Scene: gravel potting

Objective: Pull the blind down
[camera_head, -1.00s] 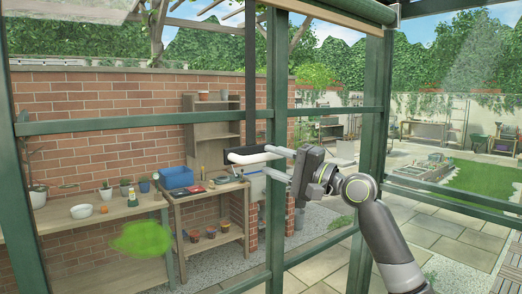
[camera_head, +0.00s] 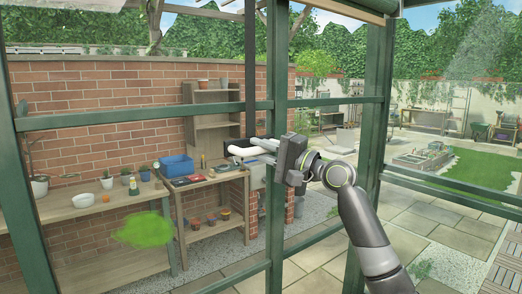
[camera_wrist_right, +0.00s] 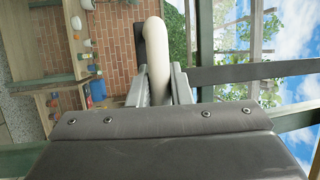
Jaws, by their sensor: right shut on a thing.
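The rolled blind (camera_head: 345,7) shows as a tube at the top edge, with a dark vertical strap (camera_head: 250,65) hanging left of it. At the strap's lower end is a cream, rounded pull handle (camera_head: 243,151). My right gripper (camera_head: 262,147) is shut on this handle from the right. In the right wrist view the handle (camera_wrist_right: 157,45) runs down between the two fingers, with its dark end piece beside it. The fingers hide the lower part of the handle. My left gripper is not in view.
A green frame post (camera_head: 277,190) and crossbar (camera_head: 140,116) stand close to the gripper. Beyond are a wooden bench (camera_head: 95,213), a potting table with a blue crate (camera_head: 176,166), and a brick wall (camera_head: 95,135). Paving lies open at the right.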

